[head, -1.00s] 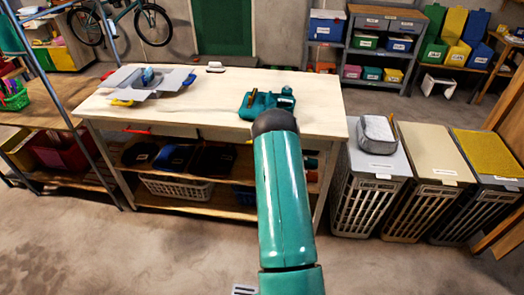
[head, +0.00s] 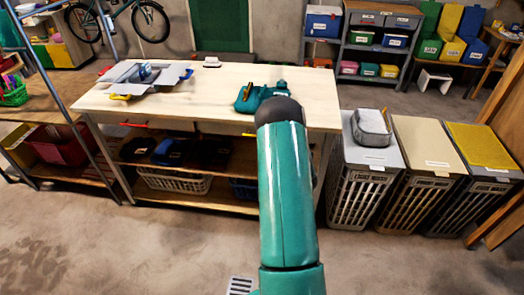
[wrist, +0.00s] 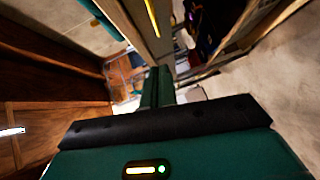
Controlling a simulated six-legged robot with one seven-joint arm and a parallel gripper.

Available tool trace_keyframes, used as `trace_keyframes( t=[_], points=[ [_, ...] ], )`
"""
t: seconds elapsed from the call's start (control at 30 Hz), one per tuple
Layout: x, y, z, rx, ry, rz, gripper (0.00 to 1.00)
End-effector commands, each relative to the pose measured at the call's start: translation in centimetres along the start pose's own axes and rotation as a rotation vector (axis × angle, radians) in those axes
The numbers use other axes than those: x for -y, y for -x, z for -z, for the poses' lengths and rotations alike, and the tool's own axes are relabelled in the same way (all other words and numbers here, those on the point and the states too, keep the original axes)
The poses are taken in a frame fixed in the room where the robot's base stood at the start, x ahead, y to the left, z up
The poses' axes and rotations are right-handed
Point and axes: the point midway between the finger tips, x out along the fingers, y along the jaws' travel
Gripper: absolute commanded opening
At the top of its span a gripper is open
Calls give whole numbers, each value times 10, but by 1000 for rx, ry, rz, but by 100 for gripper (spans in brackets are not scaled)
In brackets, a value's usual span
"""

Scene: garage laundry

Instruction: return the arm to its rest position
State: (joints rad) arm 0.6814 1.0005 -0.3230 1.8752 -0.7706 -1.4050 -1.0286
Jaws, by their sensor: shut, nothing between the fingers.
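My arm rises from the bottom middle of the head view, with a teal link and a dark rounded joint in front of the worktable (head: 190,110). My gripper itself is hidden or cannot be made out in the head view. In the wrist view my gripper (wrist: 160,85) shows two teal fingers close together, shut with nothing held. A brown wooden surface lies to the left of the fingers in that view, and grey floor to the right.
A teal object (head: 262,97) shows on the worktable behind my arm's joint. A grey open box (head: 145,78) stands at the table's left.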

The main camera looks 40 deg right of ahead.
Motion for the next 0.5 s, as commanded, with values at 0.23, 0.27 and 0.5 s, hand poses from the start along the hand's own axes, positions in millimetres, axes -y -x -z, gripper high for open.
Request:
trace_keyframes(
  t=[0.23, 0.27, 0.5],
  points=[
    [0, 9, 0, -1, 1, -1, 0],
    [0, 10, 1, -1, 1, -1, 0],
    [-15, 3, 7, 18, -13, 6, 0]
  ],
)
